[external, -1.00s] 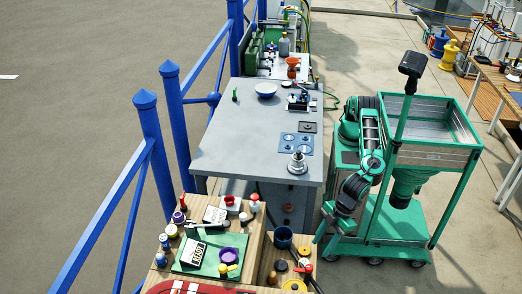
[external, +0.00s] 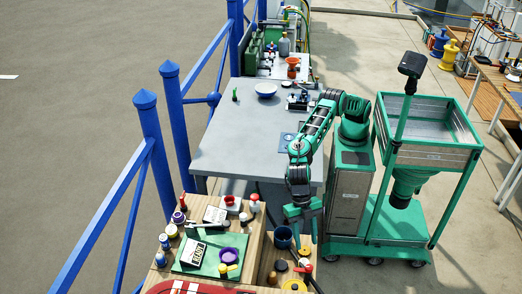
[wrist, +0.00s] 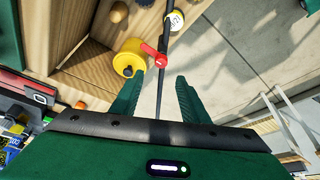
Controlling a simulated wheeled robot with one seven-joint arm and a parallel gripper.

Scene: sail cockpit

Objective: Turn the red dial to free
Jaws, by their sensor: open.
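A red lever-shaped dial (wrist: 154,54) shows in the wrist view beside a yellow round part, at the edge of the wooden bench. It seems to be the small red piece (external: 308,267) at the lower right in the external view. My gripper (wrist: 158,92) is open and empty, with its two green fingers apart, pointing toward the red piece but not touching it. In the external view my gripper (external: 304,232) hangs over the right part of the wooden bench, behind the red piece. Any free marking is too small to read.
The yellow part (wrist: 128,62) sits close left of the red piece. A dark blue cup (external: 283,237) stands near my gripper. The wooden bench (external: 258,235) holds several small items. The grey table (external: 225,150) stands behind, and open floor lies to the right.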

